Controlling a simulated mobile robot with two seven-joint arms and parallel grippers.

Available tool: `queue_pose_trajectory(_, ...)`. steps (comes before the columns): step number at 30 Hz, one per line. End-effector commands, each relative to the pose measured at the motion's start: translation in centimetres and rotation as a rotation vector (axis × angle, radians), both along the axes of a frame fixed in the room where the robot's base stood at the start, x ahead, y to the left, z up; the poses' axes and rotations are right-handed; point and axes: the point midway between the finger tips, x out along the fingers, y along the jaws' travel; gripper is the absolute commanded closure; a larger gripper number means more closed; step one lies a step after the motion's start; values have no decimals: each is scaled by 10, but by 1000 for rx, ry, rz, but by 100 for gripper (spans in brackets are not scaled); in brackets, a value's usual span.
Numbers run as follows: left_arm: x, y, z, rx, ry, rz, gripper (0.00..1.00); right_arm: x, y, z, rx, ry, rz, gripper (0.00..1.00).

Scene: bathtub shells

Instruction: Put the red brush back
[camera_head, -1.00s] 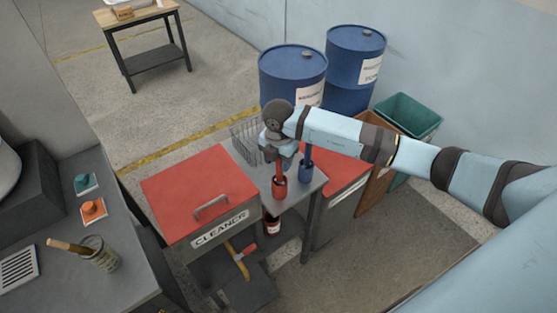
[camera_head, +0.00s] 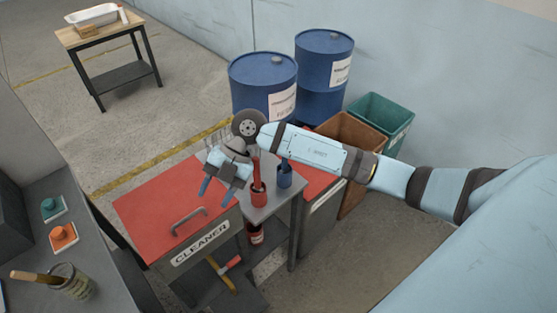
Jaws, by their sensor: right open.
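The red brush (camera_head: 257,170) stands upright in the red cup (camera_head: 259,195) on the grey middle shelf of the cleaner cart (camera_head: 272,206). Beside it to the right is a blue cup (camera_head: 285,178) with a blue handle in it, partly behind my arm. My right gripper (camera_head: 217,189) is open and empty, just left of the red brush and over the right part of the red lid (camera_head: 155,208). It is apart from the brush. My left gripper is not in view.
Two blue drums (camera_head: 262,85) and brown and green bins (camera_head: 382,118) stand behind the cart. A grey bench with a jar (camera_head: 72,282) is at left. A red-and-yellow tool (camera_head: 225,273) is below.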

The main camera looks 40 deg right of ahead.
Motion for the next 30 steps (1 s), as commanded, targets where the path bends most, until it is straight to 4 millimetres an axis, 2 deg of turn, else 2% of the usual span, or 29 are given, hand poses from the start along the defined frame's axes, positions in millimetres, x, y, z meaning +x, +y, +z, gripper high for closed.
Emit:
queue_pose_trajectory(1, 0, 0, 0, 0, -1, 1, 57, -21, 29, -1, 216, 17, 3, 54)
queue_pose_trajectory(3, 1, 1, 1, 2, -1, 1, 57, -37, 55, 10, 500, 11, -51, 54)
queue_pose_trajectory(5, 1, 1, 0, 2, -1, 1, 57, -43, 66, 21, 716, 1, -153, 54)
queue_pose_trajectory(8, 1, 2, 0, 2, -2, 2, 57, -42, 64, 28, 993, -14, -419, 54)
queue_pose_trajectory(11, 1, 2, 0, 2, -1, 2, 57, -37, 40, 12, 1137, -11, -773, 54)
queue_pose_trajectory(14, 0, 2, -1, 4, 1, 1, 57, -42, 5, -32, 1125, 30, -1164, 54)
queue_pose_trajectory(16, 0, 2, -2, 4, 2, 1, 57, -57, -19, -74, 1033, 88, -1411, 54)
queue_pose_trajectory(18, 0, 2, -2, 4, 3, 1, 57, -82, -37, -115, 902, 165, -1607, 54)
queue_pose_trajectory(21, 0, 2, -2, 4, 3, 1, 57, -122, -52, -163, 711, 284, -1783, 54)
queue_pose_trajectory(25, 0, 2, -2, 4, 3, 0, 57, -160, -59, -196, 546, 394, -1875, 54)
queue_pose_trajectory(27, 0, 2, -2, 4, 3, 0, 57, -170, -60, -203, 507, 422, -1890, 54)
queue_pose_trajectory(30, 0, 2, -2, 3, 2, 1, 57, -173, -60, -206, 490, 435, -1896, 54)
